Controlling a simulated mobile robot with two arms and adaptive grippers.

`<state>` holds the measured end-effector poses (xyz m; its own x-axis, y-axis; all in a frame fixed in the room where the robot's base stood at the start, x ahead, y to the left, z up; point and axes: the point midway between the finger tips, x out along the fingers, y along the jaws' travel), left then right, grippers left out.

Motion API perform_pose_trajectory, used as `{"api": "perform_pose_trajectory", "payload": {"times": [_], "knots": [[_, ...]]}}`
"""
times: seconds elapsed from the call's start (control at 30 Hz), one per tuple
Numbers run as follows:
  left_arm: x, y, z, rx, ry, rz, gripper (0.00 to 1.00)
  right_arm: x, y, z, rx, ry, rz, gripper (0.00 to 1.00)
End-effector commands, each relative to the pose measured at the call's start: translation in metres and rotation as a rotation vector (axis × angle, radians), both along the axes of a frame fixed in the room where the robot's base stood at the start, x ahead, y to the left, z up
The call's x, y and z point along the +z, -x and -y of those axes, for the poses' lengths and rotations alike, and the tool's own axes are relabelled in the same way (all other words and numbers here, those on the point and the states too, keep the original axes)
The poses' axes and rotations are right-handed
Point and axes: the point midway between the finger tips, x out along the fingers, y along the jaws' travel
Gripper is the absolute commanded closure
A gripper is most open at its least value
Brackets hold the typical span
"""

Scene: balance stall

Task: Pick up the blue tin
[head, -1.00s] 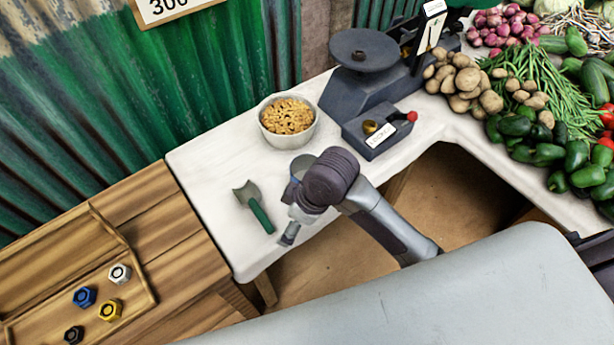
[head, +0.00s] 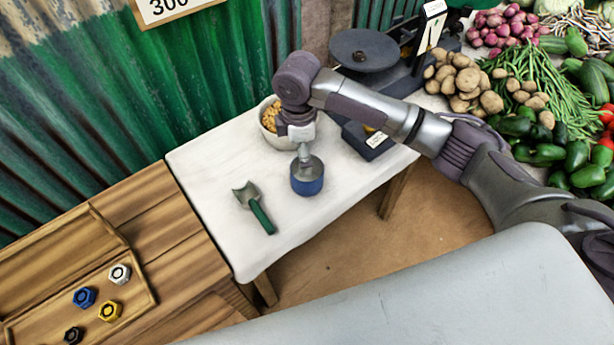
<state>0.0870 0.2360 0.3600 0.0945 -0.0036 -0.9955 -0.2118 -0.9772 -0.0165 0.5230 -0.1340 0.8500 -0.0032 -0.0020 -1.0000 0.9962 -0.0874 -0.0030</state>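The blue tin (head: 307,187) is a small round open tin with a grey inside. It stands upright on the white table, in front of the bowl. My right gripper (head: 304,158) comes down from above, its narrow fingers at the tin's rim and overlapping its opening. The fingers are seen nearly edge-on, so I cannot tell whether they are open or closed on the tin's wall. My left gripper is not in view.
A green-handled scoop (head: 256,208) lies left of the tin. A bowl of yellowish food (head: 279,141), partly hidden by my arm, and a dark scale (head: 366,52) stand behind. Vegetables (head: 545,125) cover the right side. A wooden tray (head: 130,270) holds several coloured nuts.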

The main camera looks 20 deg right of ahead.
Motion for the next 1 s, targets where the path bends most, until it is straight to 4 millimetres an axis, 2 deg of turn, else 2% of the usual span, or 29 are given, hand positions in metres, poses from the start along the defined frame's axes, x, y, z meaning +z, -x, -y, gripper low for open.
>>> {"api": "perform_pose_trajectory", "payload": {"times": [0.03, 0.13, 0.43, 0.7, 1.0], "knots": [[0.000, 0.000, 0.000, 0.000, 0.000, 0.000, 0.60, -0.011, 0.001, 0.000, 0.000, 0.001, -0.003, 0.00], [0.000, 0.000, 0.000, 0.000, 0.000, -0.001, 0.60, -0.028, 0.001, 0.000, -0.001, 0.000, -0.001, 0.00], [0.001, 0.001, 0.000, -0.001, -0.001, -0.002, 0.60, -0.052, 0.001, 0.004, -0.001, 0.000, 0.001, 0.00], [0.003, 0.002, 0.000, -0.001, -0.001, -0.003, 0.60, -0.090, 0.004, 0.011, 0.000, -0.001, 0.002, 0.00], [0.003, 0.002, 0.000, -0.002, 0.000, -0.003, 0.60, -0.096, 0.004, 0.011, 0.001, -0.001, 0.003, 0.00]]}}
